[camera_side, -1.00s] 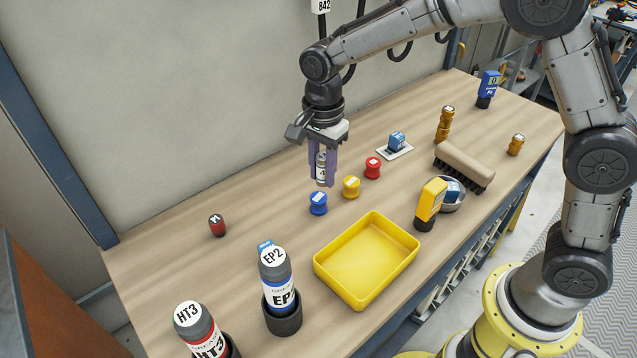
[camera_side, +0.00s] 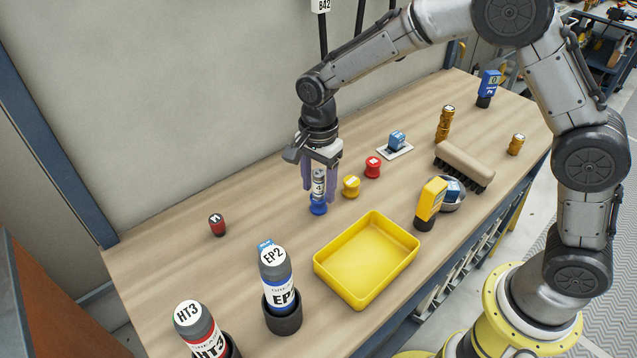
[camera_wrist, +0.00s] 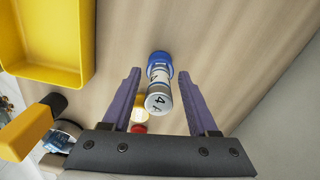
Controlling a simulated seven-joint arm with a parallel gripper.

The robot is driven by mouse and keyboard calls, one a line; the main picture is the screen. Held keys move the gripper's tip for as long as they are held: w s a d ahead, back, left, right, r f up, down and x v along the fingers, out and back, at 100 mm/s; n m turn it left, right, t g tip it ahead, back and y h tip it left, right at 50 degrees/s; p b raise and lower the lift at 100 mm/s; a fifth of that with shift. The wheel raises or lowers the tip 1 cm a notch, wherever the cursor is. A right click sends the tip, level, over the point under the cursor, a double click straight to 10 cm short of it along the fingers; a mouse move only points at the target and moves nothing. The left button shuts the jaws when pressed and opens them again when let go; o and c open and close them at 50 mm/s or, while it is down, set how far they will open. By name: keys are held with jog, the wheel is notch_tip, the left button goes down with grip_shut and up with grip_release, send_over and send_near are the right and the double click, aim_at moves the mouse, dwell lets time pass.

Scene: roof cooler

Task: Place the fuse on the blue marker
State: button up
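The fuse (camera_side: 319,183) is a small grey-white cylinder with a label, marked 4 on its end. It stands upright on the blue marker (camera_side: 318,206), a small blue spool-shaped piece on the wooden bench. My gripper (camera_side: 318,196) is around the fuse with its purple fingers spread. In the wrist view, the fuse (camera_wrist: 158,82) sits between the fingers with a gap on each side, and the blue marker (camera_wrist: 160,61) shows at its far end. My gripper (camera_wrist: 158,83) is open.
A yellow marker (camera_side: 351,187) and a red marker (camera_side: 373,167) stand right of the blue one. A yellow tray (camera_side: 345,290) lies in front. A brush (camera_side: 463,165), a dark red piece (camera_side: 217,225) and labelled bottles also stand on the bench (camera_side: 175,275).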

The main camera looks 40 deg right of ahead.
aim_at(319, 172)
notch_tip(319, 172, up, 12)
jog(key=shift+r, duration=0.25)
dwell(0.6)
jog(key=s+d+r+n+t, duration=0.2)
jog(key=s+d+r+n, duration=0.25)
jog(key=s, duration=0.25)
jog(key=s+d+n+t, duration=0.1)
jog(key=s+d+n, duration=0.1)
jog(key=s, duration=0.4)
jog(key=s+d+n+t, duration=0.1)
jog(key=s+d+n, duration=0.2)
jog(key=s+n, duration=0.2)
jog(key=s+d+f+n+t, duration=0.1)
jog(key=s+d+n, duration=0.2)
jog(key=s, duration=0.5)
jog(key=shift+s+n+t, duration=0.15)
jog(key=shift+n+t, duration=0.15)
jog(key=shift+n, duration=0.35)
